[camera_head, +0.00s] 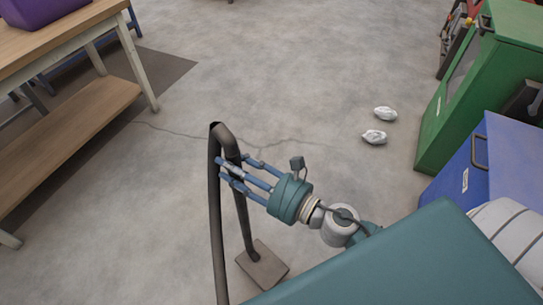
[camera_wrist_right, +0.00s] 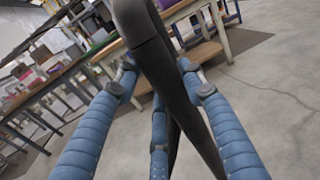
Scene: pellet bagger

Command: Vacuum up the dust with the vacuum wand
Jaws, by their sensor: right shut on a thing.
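The vacuum wand (camera_head: 243,215) is a dark tube, bent at the top, with a flat brown-grey floor head (camera_head: 262,268) resting on or just over the concrete floor. A dark hose (camera_head: 215,220) hangs down from its bent top. My right gripper (camera_head: 229,170) is shut on the wand's upper tube, just below the bend. In the right wrist view the wand (camera_wrist_right: 165,75) runs between the blue fingers. Two pale crumpled lumps (camera_head: 385,113) (camera_head: 374,137) lie on the floor to the right of the gripper; I cannot tell if they are dust. My left gripper is out of view.
A wooden workbench (camera_head: 75,40) with a lower shelf stands at the left over a dark mat (camera_head: 165,70). A green cabinet (camera_head: 455,110) and a blue bin (camera_head: 480,165) stand at the right. The cracked floor (camera_head: 290,80) between them is open apart from the lumps.

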